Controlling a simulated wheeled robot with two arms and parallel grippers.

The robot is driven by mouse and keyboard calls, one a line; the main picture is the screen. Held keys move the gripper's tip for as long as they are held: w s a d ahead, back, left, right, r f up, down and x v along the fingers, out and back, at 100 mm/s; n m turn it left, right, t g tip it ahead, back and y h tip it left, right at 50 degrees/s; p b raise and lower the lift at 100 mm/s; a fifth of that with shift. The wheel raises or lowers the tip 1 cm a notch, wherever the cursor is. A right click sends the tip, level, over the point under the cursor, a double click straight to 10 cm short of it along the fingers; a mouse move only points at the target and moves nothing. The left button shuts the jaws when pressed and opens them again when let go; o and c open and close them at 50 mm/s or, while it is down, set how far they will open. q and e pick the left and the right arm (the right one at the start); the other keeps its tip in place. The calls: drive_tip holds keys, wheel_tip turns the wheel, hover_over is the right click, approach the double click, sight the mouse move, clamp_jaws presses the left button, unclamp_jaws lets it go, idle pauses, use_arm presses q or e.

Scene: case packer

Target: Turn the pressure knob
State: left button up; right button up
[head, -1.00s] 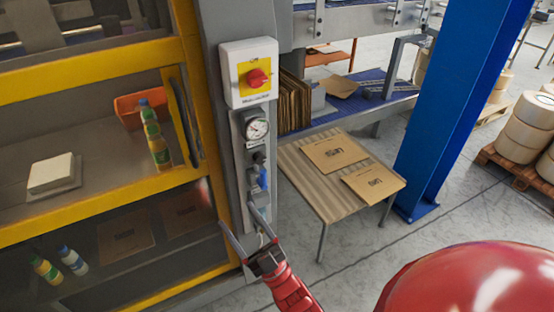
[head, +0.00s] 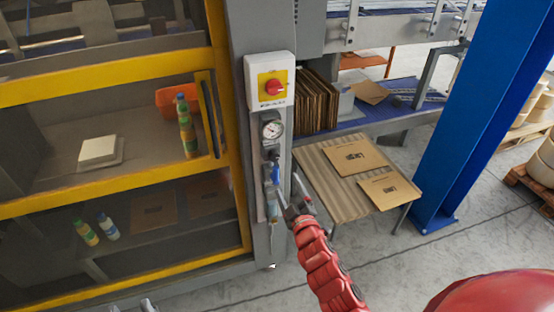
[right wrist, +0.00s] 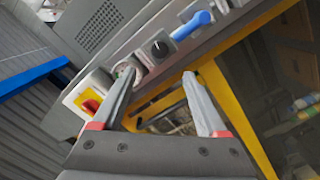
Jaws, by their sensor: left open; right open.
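The pressure knob (head: 274,155) is small and black, on the grey panel below a round gauge (head: 272,129) and above a blue lever (head: 277,172). In the right wrist view the knob (right wrist: 158,47) shows a pale mark and lies beyond the fingertips, between them across the picture. My right gripper (head: 284,190) is open and empty, just below the knob in the head view. Its open fingers (right wrist: 160,70) also show in the right wrist view, with the gauge (right wrist: 124,69) by the left fingertip. Only the tips of my left gripper (head: 134,306) show at the bottom edge; it is open.
A red rotary switch (head: 275,88) on a white box sits above the gauge. The yellow-framed guard (head: 222,120) stands left of the panel. A small table (head: 330,191) with flat cartons and a blue post (head: 455,120) stand to the right.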

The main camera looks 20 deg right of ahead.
sight(275, 158)
drive_tip(key=w+p, duration=0.1)
drive_tip(key=w, duration=0.4)
drive_tip(key=w+p, duration=0.2)
drive_tip(key=w, duration=0.4)
drive_tip(key=shift+d+r, duration=0.15)
drive_tip(key=shift+w, duration=0.7)
clamp_jaws()
